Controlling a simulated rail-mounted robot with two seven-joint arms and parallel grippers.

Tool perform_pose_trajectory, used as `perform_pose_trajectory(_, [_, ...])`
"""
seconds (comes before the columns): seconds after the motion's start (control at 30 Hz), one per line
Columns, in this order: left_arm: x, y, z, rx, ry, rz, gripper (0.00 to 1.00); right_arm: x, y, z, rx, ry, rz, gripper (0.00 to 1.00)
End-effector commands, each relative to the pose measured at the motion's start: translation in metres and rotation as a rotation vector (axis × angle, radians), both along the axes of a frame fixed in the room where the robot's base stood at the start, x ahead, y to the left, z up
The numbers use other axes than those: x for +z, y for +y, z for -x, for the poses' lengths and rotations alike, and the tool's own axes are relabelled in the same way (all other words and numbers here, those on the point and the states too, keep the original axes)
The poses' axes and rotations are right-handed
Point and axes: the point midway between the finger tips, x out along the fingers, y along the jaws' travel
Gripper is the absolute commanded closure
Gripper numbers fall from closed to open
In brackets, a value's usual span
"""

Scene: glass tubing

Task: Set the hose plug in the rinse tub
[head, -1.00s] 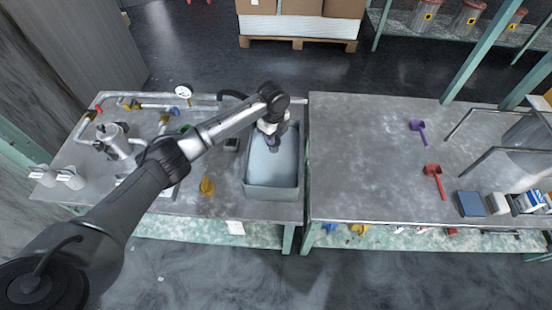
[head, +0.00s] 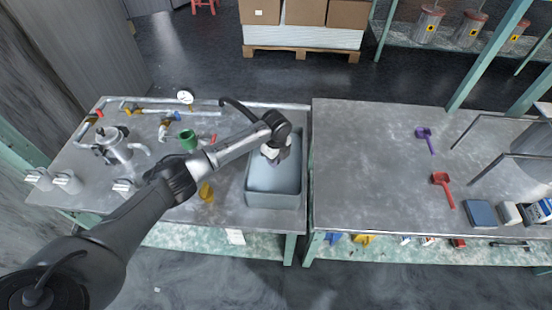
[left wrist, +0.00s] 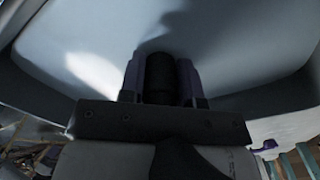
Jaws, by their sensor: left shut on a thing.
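The rinse tub (head: 272,201) is a grey rectangular basin with a pale blue-grey inside, on the right end of the left bench. My left gripper (head: 275,158) is over the back part of the tub, pointing down. In the left wrist view, the purple fingers of my left gripper (left wrist: 160,80) are shut on a black cylinder, which I take for the hose plug (left wrist: 159,72). The pale tub interior (left wrist: 230,45) fills most of that view. Whether the plug touches the tub floor, I cannot tell. My right gripper is not in view.
A black curved spout (head: 238,107) rises behind the tub. A green cup (head: 188,138) and a yellow object (head: 206,192) are left of it. The right bench (head: 370,160) is bare near the tub, with a purple scoop (head: 425,138) and a red scoop (head: 442,186) further right.

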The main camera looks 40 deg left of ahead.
Motion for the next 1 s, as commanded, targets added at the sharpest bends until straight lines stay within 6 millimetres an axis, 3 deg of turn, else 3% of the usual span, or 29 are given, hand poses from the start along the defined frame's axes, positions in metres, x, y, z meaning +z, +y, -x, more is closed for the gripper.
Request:
perform_pose_trajectory(0.1, [-0.002, 0.0, 0.0, 0.0, 0.0, 0.0, 0.99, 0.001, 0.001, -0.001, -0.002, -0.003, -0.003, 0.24])
perform_pose_trajectory(0.13, [-0.003, 0.0, 0.0, 0.0, 0.0, 0.0, 0.68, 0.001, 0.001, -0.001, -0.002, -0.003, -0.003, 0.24])
perform_pose_trajectory(0.4, [-0.003, 0.0, 0.0, 0.0, 0.0, 0.0, 0.44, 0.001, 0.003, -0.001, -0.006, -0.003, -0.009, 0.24])
perform_pose_trajectory(0.7, [0.001, 0.0, 0.0, 0.0, -0.001, 0.0, 0.44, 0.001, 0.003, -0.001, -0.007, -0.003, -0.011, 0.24])
perform_pose_trajectory(1.0, [0.052, 0.0, -0.001, 0.0, -0.003, 0.0, 0.44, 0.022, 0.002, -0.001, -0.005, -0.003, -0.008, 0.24])
